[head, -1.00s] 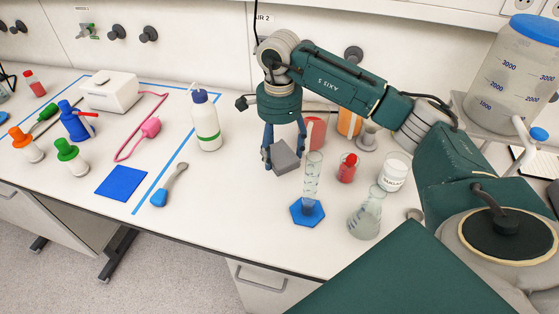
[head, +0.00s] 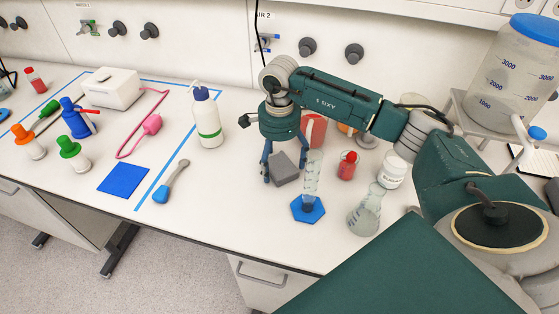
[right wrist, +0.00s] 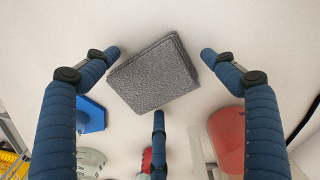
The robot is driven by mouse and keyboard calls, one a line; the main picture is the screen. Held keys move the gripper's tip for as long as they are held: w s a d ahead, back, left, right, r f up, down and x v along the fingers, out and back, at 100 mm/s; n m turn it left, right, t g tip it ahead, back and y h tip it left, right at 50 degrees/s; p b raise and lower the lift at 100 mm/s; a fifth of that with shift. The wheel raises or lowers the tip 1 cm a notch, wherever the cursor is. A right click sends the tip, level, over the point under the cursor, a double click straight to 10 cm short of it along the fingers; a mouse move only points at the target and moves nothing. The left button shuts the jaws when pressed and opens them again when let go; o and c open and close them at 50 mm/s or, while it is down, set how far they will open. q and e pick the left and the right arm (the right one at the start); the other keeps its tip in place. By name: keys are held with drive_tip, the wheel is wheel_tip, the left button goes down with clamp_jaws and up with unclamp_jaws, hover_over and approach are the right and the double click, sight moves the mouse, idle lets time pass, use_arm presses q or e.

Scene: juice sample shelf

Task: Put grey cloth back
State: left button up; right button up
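The grey cloth (head: 284,169) is a folded, block-like pad. It appears to lie on the white bench behind the blue-based measuring cylinder. In the right wrist view the cloth (right wrist: 155,75) sits between the blue fingers, turned at an angle. My right gripper (head: 282,165) is right above and around it, pointing down. In the right wrist view its fingers (right wrist: 160,70) are spread, with gaps between the fingertips and the cloth. The gripper is open. My left gripper is not in view.
Close by stand the measuring cylinder (head: 311,185), a red beaker (head: 313,130), a small red bottle (head: 347,166), a flask (head: 367,214) and a white jar (head: 391,169). A wash bottle (head: 207,120) stands left. The bench left of the cylinder is clear, up to the blue-handled brush (head: 169,184).

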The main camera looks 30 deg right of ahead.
sight(280, 163)
drive_tip(key=shift+r, duration=0.1)
drive_tip(key=shift+r, duration=0.25)
drive_tip(key=shift+w+r, duration=0.1)
drive_tip(key=shift+r, duration=0.25)
wheel_tip(280, 163, up, 11)
drive_tip(key=b, duration=0.3)
drive_tip(key=shift+r, duration=0.1)
